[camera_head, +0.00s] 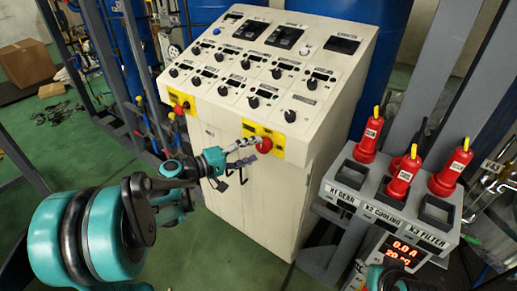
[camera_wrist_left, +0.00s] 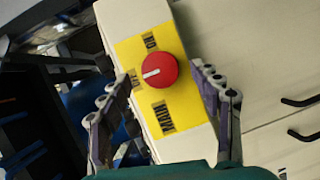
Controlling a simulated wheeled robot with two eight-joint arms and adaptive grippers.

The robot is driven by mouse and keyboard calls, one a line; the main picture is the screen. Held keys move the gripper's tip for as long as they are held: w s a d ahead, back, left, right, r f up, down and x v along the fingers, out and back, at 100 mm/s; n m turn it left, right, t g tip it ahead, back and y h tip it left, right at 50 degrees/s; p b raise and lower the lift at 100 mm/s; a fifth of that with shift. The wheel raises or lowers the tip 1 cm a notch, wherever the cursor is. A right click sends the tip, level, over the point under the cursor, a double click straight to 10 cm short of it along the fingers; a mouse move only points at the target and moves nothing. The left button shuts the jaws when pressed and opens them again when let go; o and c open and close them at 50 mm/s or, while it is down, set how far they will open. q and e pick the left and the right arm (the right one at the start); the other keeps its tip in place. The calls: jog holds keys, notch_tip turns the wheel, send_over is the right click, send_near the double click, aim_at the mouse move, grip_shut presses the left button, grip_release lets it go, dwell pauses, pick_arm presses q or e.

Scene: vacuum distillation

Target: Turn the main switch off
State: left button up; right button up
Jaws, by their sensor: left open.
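A red round switch knob (camera_head: 264,146) with a white pointer mark sits on a yellow plate (camera_head: 277,152) on the front of the cream control cabinet. In the left wrist view the knob (camera_wrist_left: 160,71) is centred between the fingers, and its white mark points left.
Another red knob (camera_head: 179,109) on a yellow plate is further left on the cabinet (camera_head: 226,137). Black dials and displays cover its sloped top. At right, a grey rack (camera_head: 395,205) holds several red handled plugs (camera_head: 398,182). Grey posts stand at left and right.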

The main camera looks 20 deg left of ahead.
pick_arm(q)
jog(key=v, duration=0.9)
jog(key=shift+s, duration=0.15)
jog(key=s+d+f+m+g+y, duration=0.2)
jog(key=s+d+f+g+y, duration=0.25)
jog(key=d, duration=0.45)
jog(key=s+f+m+y, duration=0.5)
jog(key=s+y, duration=0.1)
jog(key=s, duration=0.6)
jog(key=shift+a+f+m+g+y, duration=0.15)
jog(key=shift+a+m+g+y, duration=0.2)
jog(key=shift+a+m, duration=0.05)
